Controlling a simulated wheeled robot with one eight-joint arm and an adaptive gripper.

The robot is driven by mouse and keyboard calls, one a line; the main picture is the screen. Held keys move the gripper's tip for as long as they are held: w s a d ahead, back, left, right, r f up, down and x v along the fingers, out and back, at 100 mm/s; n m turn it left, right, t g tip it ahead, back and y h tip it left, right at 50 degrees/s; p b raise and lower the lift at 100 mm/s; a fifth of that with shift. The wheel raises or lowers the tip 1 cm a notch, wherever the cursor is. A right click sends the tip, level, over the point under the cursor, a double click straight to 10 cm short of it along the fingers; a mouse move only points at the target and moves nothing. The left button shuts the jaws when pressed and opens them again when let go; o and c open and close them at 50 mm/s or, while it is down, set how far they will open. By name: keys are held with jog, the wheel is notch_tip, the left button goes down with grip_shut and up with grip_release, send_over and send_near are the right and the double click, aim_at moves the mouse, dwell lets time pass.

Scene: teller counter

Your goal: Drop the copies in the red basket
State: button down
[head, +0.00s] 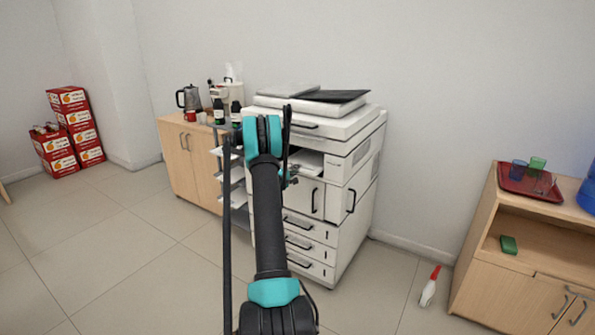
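A white copier (335,190) stands against the back wall, and white paper (307,161) shows in its middle output slot. I cannot tell how many sheets are there. My arm reaches forward to the copier's front. My gripper (290,178) is near that slot, mostly hidden behind the arm, and its fingers are too small to read. No red basket is clearly seen. An open-topped red box (55,152) with things in it stands on the floor at the far left.
Stacked red cartons (82,130) stand behind the open box. A wooden cabinet (180,165) with a kettle (190,99) is left of the copier. A cabinet (520,285) at right bears a red tray (529,183). A white-and-red bottle (429,290) is on the floor. Left floor is clear.

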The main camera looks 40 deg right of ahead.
jog(key=s+a+r, duration=0.2)
jog(key=a, duration=0.4)
jog(key=s+a+r, duration=0.3)
jog(key=a, duration=0.3)
jog(key=shift+a, duration=0.25)
jog(key=shift+s, duration=0.1)
